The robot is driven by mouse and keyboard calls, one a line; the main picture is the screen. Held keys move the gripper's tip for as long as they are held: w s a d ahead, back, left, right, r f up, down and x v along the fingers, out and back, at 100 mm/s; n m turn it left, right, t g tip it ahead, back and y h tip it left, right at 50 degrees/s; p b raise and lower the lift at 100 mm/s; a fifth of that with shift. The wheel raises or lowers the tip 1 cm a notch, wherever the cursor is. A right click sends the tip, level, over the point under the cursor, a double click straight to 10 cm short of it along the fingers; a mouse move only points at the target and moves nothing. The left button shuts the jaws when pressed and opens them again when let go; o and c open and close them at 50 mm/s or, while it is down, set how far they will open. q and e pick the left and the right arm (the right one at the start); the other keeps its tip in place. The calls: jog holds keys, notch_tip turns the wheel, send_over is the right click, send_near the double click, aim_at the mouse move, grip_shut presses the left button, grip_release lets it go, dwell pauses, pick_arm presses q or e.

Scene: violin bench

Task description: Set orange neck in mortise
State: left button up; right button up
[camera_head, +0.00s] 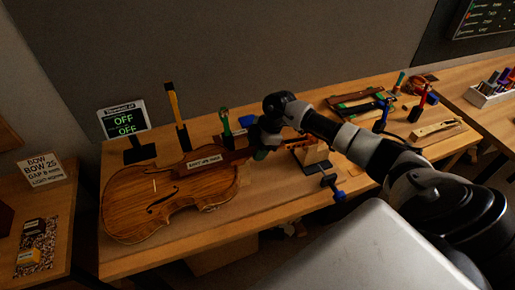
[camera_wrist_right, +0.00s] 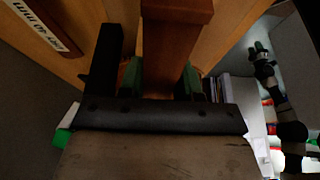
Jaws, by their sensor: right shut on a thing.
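The orange-brown violin body (camera_head: 165,205) lies on the bench at the left in the head view, with a white label (camera_head: 204,161) at its right end. My right gripper (camera_head: 262,150) is just beyond that end. In the right wrist view my right gripper (camera_wrist_right: 162,82) is shut on a reddish-brown wooden neck (camera_wrist_right: 172,45), with green pads on either side of it. A brown strip of the neck (camera_head: 236,157) shows between the gripper and the body. I cannot tell whether neck and body touch; the mortise is hidden. My left gripper is not in view.
Behind the body stand an OFF display (camera_head: 123,120), a yellow-handled tool (camera_head: 173,101) and a green-handled tool (camera_head: 225,120). Right of the gripper are a wooden block (camera_head: 312,153) and a blue-ended clamp (camera_head: 333,185). The bench's front right of the body is mostly clear.

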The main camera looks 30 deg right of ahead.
jog(key=shift+p, duration=0.3)
dwell(0.5)
jog(key=o, duration=1.1)
jog(key=b+v, duration=0.3)
jog(key=v, duration=0.7)
jog(key=shift+d+f, duration=0.1)
jog(key=shift+s+d+r, duration=0.1)
jog(key=shift+r, duration=0.4)
